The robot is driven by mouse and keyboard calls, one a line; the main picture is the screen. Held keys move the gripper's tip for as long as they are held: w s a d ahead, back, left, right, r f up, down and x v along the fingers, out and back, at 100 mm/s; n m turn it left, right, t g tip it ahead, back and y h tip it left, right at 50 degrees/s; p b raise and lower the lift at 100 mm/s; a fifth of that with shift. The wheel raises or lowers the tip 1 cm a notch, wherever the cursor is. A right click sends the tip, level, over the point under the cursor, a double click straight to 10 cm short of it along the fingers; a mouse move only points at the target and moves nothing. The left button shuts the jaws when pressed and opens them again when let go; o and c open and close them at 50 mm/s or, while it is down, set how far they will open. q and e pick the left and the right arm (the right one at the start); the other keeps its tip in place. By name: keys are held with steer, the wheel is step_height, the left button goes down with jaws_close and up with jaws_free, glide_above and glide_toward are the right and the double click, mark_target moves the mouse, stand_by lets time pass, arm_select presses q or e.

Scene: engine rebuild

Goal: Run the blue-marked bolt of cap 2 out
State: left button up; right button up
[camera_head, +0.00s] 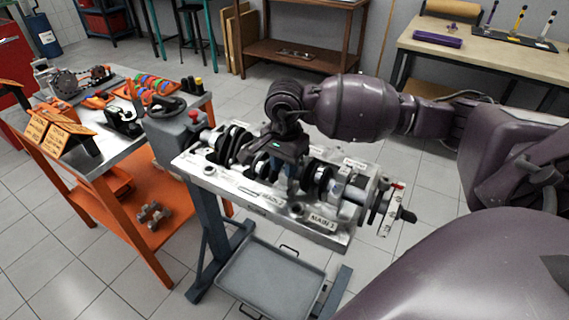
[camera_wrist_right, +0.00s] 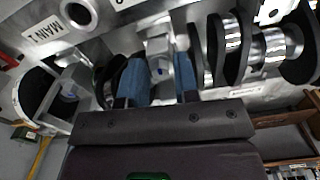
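The engine block (camera_head: 245,195) lies on a stand with its crankshaft (camera_head: 232,145) and bearing caps facing up. Labels read MAIN 1 (camera_head: 322,219) and, less clearly, MAIN 2 (camera_head: 272,202). My right gripper (camera_head: 287,184) reaches down over the middle of the block, near the MAIN 2 label. In the right wrist view its two blue fingers (camera_wrist_right: 160,85) stand apart on either side of a silver cap part (camera_wrist_right: 158,48). A small bluish spot, perhaps the bolt's mark, shows between them. Contact is unclear. My left gripper is out of view.
An orange-framed bench (camera_head: 95,150) with parts and signs stands at left, close to the block. A grey tray (camera_head: 270,280) sits low under the stand. A wooden-topped table (camera_head: 490,55) stands at back right. Open floor lies between.

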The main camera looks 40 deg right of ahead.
jaws_close()
